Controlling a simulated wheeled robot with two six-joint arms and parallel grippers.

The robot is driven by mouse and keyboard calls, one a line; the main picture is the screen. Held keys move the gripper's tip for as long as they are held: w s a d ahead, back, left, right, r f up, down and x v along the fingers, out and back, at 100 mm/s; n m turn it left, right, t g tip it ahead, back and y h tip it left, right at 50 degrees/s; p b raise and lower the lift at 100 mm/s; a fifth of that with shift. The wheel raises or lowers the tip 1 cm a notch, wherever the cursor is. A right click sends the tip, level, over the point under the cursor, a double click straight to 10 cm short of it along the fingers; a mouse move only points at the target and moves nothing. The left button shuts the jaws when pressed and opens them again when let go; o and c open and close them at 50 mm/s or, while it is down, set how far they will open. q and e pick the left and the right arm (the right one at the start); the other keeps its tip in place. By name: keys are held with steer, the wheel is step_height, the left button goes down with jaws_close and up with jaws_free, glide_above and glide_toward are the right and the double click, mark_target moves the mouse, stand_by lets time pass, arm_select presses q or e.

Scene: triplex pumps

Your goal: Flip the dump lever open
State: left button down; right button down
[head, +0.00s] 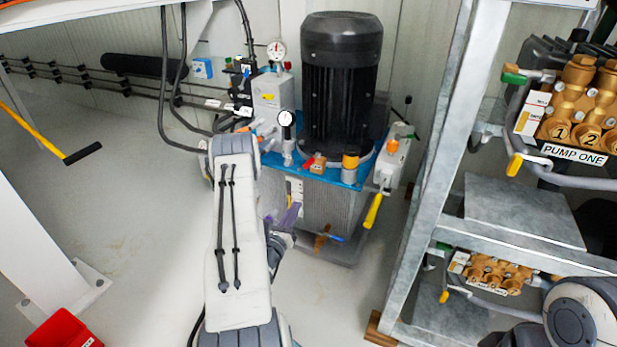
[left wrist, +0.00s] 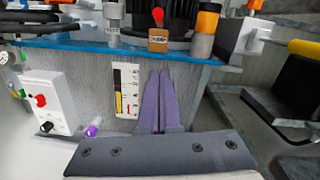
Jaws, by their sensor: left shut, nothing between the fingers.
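The dump valve is a small brass block (head: 318,166) with a red lever (head: 309,161), on the blue top of the hydraulic unit in front of the black motor. In the left wrist view the block (left wrist: 158,41) carries a label that seems to read DUMP, and the red lever (left wrist: 157,16) stands above it. My left gripper (left wrist: 160,73) has purple fingers, shut together and empty, pointing at the tank front below the block and apart from the lever. In the head view the left gripper (head: 291,214) is partly hidden by my forearm. My right gripper is out of view.
An orange-capped filler (head: 350,165) stands right of the valve, and a yellow-handled lever (head: 373,211) hangs farther right. A gauge (head: 285,118) stands to the left. The blue tank edge (left wrist: 80,44) runs above my fingers. A steel rack (head: 455,130) with pumps stands at right.

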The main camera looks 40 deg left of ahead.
mark_target(312, 161)
arm_select(q)
steer(key=shift+w, duration=0.1)
steer(key=w+a+r+b, duration=0.1)
steer(key=w+r+b, duration=0.1)
steer(key=w, duration=0.3)
steer(key=w+a+r+b, duration=0.2)
steer(key=w+b, duration=0.2)
steer(key=w, duration=0.1)
steer(key=shift+a+r, duration=0.3)
